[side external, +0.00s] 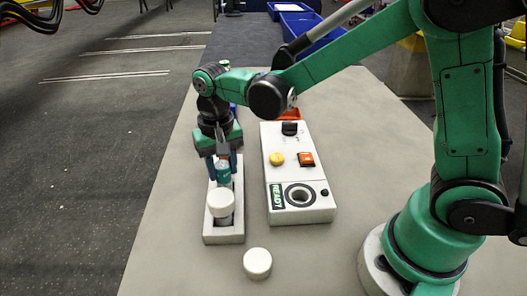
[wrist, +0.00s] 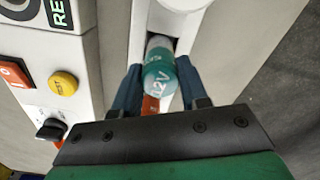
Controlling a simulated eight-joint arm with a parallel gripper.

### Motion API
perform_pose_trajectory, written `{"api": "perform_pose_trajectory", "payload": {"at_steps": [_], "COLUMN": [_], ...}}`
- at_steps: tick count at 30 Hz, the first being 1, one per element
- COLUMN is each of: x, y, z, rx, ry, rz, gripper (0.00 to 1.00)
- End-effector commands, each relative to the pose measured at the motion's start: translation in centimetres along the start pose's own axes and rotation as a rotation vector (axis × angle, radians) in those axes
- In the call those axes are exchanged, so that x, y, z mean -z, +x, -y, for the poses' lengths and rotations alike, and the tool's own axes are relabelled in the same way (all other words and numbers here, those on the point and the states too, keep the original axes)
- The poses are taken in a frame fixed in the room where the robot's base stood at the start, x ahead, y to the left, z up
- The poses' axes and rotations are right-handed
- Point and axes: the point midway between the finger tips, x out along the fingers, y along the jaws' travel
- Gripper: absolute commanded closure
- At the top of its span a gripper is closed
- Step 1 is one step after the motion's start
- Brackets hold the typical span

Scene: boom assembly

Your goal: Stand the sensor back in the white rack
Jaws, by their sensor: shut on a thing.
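The sensor is a small teal cylinder with white lettering and a grey end (wrist: 158,72); in the side view its teal body (side external: 223,172) shows between my fingers. My gripper (side external: 222,178) points down over the white rack (side external: 223,238) and is shut on the sensor. In the wrist view my two blue fingers (wrist: 158,80) flank the teal body. The rack is a long white tray with a recess, also at the top of the wrist view (wrist: 137,30). The sensor is over or in the recess; I cannot tell whether it touches the bottom.
A white-capped cylinder (side external: 219,203) stands in the near part of the rack. A loose white cap (side external: 257,263) lies on the table in front. A white control box (side external: 313,207) with a yellow button, orange switch, black knob and round socket stands right of the rack.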

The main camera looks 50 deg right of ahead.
Motion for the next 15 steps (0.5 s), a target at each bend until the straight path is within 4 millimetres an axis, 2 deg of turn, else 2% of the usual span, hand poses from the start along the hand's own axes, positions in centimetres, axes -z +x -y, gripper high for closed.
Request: {"api": "perform_pose_trajectory", "payload": {"at_steps": [14, 15], "x": [-0.03, -0.03], "y": [1.05, 1.05], "z": [-0.02, -0.02], "rx": [0.000, 0.000], "ry": [0.000, 0.000], "rz": [0.000, 0.000], "gripper": [1.00, 0.50]}}
